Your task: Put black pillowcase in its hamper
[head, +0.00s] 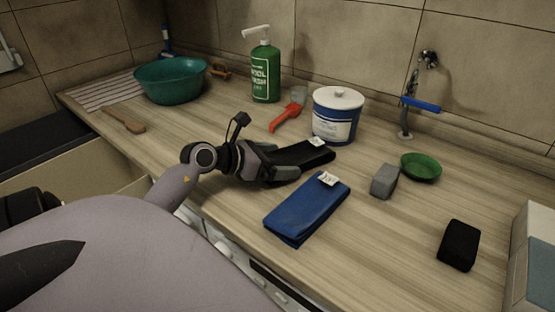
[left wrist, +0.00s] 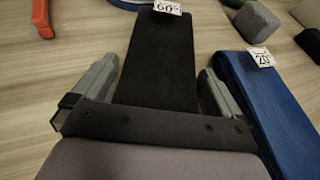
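The black pillowcase (head: 306,154), a folded dark cloth with a white tag, lies on the wooden counter beside the blue-and-white tub. In the left wrist view the black pillowcase (left wrist: 160,60) runs between the fingers, its tag reading about 60° at the far end. My left gripper (head: 285,166) is low over its near end. Its fingers (left wrist: 157,85) are spread on either side of the cloth, with narrow gaps showing. The cloth's near end is hidden by the gripper. I cannot make out a hamper for certain. My right gripper is not in view.
A blue folded cloth (head: 308,208) tagged 20° lies close to the gripper's right. The tub (head: 337,118) and red-handled tool (head: 287,118) are behind. A grey block (head: 385,181), green bowl (head: 421,167) and black block (head: 459,245) stand right. A beige open compartment (head: 75,195) is below left.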

